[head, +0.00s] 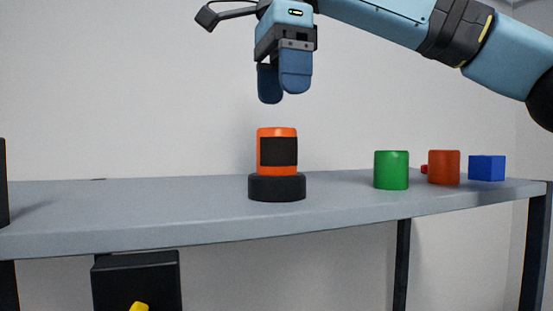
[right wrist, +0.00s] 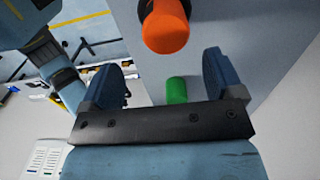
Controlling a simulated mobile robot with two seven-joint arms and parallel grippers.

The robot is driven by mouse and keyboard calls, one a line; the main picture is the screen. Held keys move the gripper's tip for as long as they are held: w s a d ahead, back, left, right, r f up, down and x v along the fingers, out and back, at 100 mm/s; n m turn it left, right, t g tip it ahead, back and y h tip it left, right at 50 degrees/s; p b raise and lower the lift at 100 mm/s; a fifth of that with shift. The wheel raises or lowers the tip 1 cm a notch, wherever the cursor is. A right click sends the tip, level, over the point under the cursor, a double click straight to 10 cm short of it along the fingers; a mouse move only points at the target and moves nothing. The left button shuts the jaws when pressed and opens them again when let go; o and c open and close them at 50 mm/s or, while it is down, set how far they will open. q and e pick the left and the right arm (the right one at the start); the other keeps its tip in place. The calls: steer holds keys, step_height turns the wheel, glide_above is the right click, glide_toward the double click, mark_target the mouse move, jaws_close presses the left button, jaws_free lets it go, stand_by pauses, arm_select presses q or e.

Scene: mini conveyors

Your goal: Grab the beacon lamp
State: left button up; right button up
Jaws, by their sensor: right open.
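The beacon lamp (head: 277,138) is an orange cylinder with a dark band, upright on a round black base on the grey table. In the right wrist view the lamp (right wrist: 166,32) lies beyond the fingertips, near the top of the picture. My right gripper (head: 284,90) points down above the lamp in the head view, apart from it. In the right wrist view its two blue fingers (right wrist: 170,62) are spread with nothing held between them. My left gripper is not in view.
On the grey table (head: 170,208), a green cylinder (head: 391,170), a red-orange cylinder (head: 444,167) and a blue block (head: 487,168) stand right of the lamp. A small red thing (head: 424,169) shows behind. The table is clear left of the lamp, up to a black object (head: 3,185).

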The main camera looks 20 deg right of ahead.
mark_target(277, 153)
steer(key=f, duration=0.1)
steer(key=w+f, duration=0.1)
steer(key=f, duration=0.2)
steer(key=shift+w+a+f+b, duration=0.15)
steer(key=shift+a+f+b, duration=0.1)
steer(key=shift+f+b, duration=0.05)
steer(key=shift+f, duration=0.35)
step_height(277, 153, down, 4)
steer(key=shift+d+f, duration=0.1)
steer(key=shift+f, duration=0.05)
steer(key=shift+s, duration=0.3)
steer(key=c, duration=1)
